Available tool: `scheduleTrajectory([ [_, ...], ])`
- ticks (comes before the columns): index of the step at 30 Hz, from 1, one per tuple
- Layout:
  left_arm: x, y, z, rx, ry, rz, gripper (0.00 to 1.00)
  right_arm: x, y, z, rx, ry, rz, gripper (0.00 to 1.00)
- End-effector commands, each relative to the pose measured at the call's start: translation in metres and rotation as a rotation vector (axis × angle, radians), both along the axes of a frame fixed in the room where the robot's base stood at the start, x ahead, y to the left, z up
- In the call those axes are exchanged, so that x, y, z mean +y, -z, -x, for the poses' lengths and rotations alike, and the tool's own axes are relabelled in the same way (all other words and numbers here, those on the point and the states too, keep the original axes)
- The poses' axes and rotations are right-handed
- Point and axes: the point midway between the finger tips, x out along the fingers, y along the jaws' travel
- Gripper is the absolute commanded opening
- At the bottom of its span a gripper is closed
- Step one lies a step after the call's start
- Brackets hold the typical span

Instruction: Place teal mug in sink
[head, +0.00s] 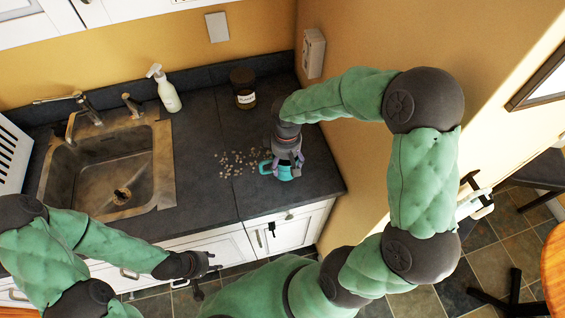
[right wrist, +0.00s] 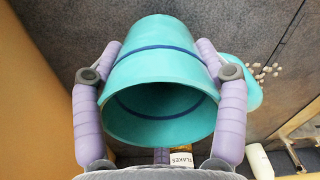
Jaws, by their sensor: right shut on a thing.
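The teal mug (head: 284,173) is at the right part of the dark counter, its handle toward the sink. My right gripper (head: 287,158) is above it and shut on it. In the right wrist view the teal mug (right wrist: 155,75) sits between the two purple fingers, its open rim facing the camera and its handle at the right. I cannot tell whether its base touches the counter. The sink (head: 88,180) is a metal basin at the left with a drain in its floor. My left gripper (head: 214,262) is in front of the lower cabinets, fingers apart and empty.
Scattered small bits (head: 232,162) lie between the sink and the mug. A dark jar (head: 243,90) stands at the back, and a white spray bottle (head: 166,90) stands right of the tap (head: 85,108). The wall (head: 345,150) closes off the counter's right side.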

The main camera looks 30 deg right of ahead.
Motion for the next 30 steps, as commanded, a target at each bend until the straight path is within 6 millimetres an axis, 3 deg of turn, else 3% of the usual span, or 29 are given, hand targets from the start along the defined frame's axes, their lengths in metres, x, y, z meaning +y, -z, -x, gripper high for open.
scheduleTrajectory([
  [7,0.0,0.025,0.0,0.0,0.0,0.0,0.4,-0.001,0.032,0.006,0.0,0.001,-0.001,0.25],
  [20,0.0,0.027,0.0,-0.001,0.0,0.0,0.4,-0.001,0.035,0.006,-0.001,0.0,-0.001,0.25],
  [21,0.0,0.027,0.0,0.0,0.0,0.0,0.4,-0.001,0.036,0.007,0.0,0.0,-0.001,0.78],
  [23,0.0,0.027,0.0,0.0,0.0,0.0,0.4,-0.001,0.035,0.007,0.0,0.0,-0.001,0.95],
  [30,0.0,0.027,0.0,-0.001,0.0,0.0,0.4,-0.001,0.035,0.007,0.0,0.0,-0.001,0.97],
])
